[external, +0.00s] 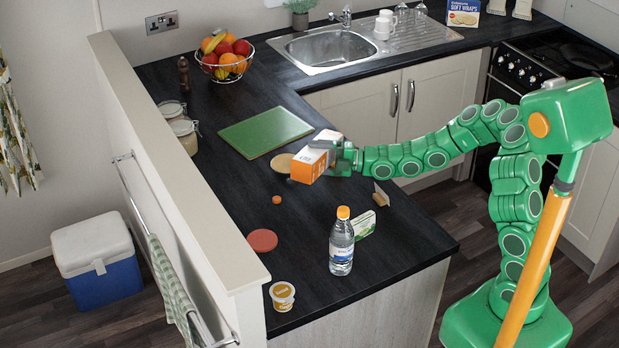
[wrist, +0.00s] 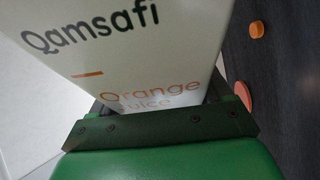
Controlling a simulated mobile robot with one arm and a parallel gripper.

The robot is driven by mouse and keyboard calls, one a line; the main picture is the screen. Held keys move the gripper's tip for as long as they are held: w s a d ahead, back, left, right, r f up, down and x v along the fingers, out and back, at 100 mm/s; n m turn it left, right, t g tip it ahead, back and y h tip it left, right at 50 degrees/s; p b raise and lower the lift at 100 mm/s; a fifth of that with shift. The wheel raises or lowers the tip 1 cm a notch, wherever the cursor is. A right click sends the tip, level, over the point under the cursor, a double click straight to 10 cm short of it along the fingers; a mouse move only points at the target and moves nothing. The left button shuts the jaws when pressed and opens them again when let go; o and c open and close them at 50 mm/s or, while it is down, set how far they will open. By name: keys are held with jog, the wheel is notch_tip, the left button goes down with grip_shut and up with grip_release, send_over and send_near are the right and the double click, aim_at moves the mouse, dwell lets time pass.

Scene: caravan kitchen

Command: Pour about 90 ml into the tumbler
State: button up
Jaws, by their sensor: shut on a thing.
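My gripper (external: 336,156) is shut on an orange and white juice carton (external: 308,166) and holds it tilted over the counter. In the wrist view the carton (wrist: 120,55) fills much of the picture, with "Qamsafi Orange Juice" on its white side. The carton's spout cannot be made out. I cannot pick out a tumbler in either view; the carton may hide it. No stream of juice can be seen. A tan round mat (external: 281,163) lies just left of the carton. A small orange cap (external: 276,200) lies on the counter and also shows in the wrist view (wrist: 257,29).
A water bottle (external: 341,246), a small green and white box (external: 364,225), a terracotta disc (external: 262,240) and a tub (external: 282,296) stand nearer the front. A wedge-shaped piece (external: 381,196) lies right. Behind are a green board (external: 265,132), jars (external: 186,134) and a fruit bowl (external: 224,73).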

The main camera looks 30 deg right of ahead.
jog(key=shift+s+a+f+n+g, duration=0.15)
jog(key=shift+f+n+g, duration=0.25)
jog(key=shift+n, duration=0.6)
notch_tip(320, 180, down, 2)
jog(key=shift+f+n+h, duration=0.15)
jog(key=shift+n+h, duration=0.45)
jog(key=shift+n, duration=0.3)
jog(key=shift+s+a+f+n+h, duration=0.15)
jog(key=shift+f+n+h, duration=0.15)
jog(key=shift+f+n, duration=0.45)
jog(key=shift+f, duration=0.15)
jog(key=shift+w+d+r+n+h, duration=0.1)
jog(key=shift+w+d+n+h, duration=0.3)
jog(key=shift+n, duration=0.5)
jog(key=shift+w+d+r+n+h, duration=0.15)
jog(key=shift+d+n+h, duration=0.35)
jog(key=shift+n, duration=0.35)
jog(key=shift+w+d+r+n+h, duration=0.1)
jog(key=shift+w+d+n+h, duration=0.35)
jog(key=shift+n, duration=0.45)
jog(key=shift+r+h, duration=0.1)
jog(key=shift+h, duration=0.15)
